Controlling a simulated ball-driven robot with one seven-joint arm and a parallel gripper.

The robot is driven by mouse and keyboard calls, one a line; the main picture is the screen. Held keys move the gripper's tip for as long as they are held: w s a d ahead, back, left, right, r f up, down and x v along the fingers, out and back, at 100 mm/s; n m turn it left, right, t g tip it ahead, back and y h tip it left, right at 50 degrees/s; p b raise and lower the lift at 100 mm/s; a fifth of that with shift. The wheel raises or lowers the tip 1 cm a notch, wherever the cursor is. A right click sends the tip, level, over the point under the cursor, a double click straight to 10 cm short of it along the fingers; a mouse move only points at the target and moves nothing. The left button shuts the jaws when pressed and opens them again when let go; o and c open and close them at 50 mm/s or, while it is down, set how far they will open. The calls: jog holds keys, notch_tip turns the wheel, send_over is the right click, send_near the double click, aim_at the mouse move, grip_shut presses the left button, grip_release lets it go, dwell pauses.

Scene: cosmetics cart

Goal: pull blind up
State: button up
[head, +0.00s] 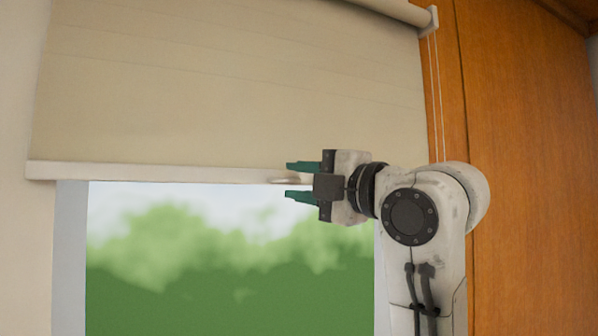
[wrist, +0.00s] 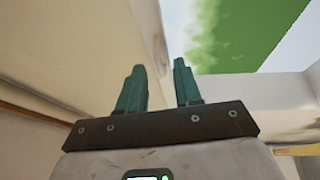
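The beige roller blind (head: 230,85) hangs over the upper part of the window in the head view. Its pale bottom bar (head: 150,173) runs across the window. My gripper (head: 288,181) is at the right part of the bar, with its green fingers apart, one above and one below the bar's level. A small pale piece shows between the fingers; I cannot tell whether they touch it.
The window (head: 200,260) below the blind shows green trees and sky. A pull cord (head: 436,100) hangs from the roller's right end, passing behind my arm. An orange wooden panel (head: 525,150) stands to the right. A pale wall (head: 18,230) is at the left.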

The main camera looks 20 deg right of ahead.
jog(key=shift+w+a, duration=0.15)
jog(key=shift+w, duration=0.15)
jog(key=shift+c, duration=0.3)
grip_shut()
dwell(1.0)
